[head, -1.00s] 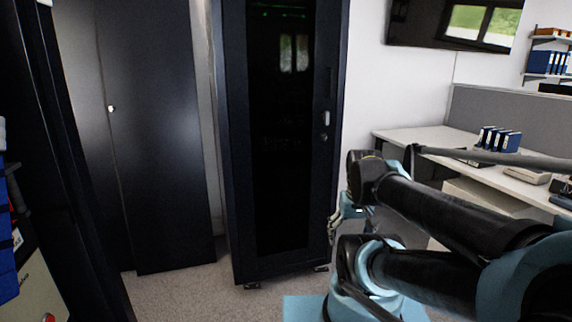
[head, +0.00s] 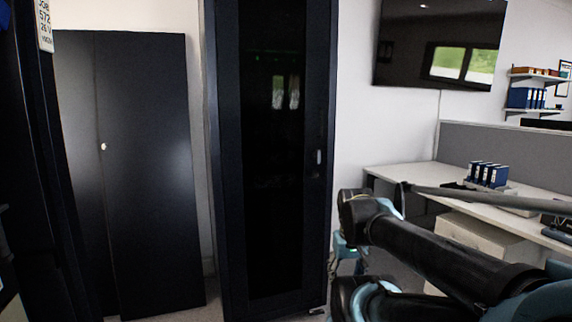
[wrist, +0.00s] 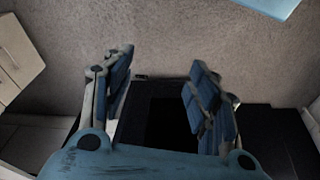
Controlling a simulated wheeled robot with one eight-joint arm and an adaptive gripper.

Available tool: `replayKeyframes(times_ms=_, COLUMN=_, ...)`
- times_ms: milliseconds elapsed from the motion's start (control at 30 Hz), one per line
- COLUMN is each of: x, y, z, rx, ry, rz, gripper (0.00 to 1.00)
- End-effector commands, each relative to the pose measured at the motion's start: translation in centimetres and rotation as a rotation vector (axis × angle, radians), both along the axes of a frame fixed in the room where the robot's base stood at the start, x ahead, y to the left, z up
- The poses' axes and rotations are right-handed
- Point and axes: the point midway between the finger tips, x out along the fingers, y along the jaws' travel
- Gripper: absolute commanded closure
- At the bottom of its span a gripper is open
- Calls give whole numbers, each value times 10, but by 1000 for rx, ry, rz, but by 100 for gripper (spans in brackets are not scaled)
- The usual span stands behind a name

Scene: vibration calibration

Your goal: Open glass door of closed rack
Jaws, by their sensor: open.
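The closed rack (head: 215,170) is a tall black cabinet in the middle of the head view. Its dark glass door (head: 275,190) is shut, with a small light handle (head: 318,157) on the right side. In the wrist view my gripper (wrist: 160,85) is open and empty, its two blue-padded fingers spread apart. Beyond them are the carpet and a dark shape that I cannot identify for sure. In the head view my gripper is mostly hidden behind my arm, low and to the right of the rack, apart from the handle.
A dark two-door cabinet (head: 145,180) stands left of the rack. A white desk (head: 430,178) with blue binders (head: 487,175) stands at the right, under a wall screen (head: 440,45). Another dark cabinet edge (head: 60,200) is close on the far left.

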Motion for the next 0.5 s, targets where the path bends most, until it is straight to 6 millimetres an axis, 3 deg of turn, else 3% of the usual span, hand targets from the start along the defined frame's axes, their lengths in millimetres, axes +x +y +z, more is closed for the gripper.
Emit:
replayKeyframes(times_ms=33, x=5, y=-3, z=7, rx=-21, ry=3, rz=25, gripper=67)
replayKeyframes(times_ms=100, x=15, y=-10, z=19, rx=-68, ry=10, rz=77, gripper=83)
replayKeyframes(times_ms=133, x=20, y=-14, z=25, rx=-92, ry=15, rz=106, gripper=84)
replayKeyframes(times_ms=500, x=108, y=-51, z=115, rx=-465, ry=110, rz=511, gripper=84)
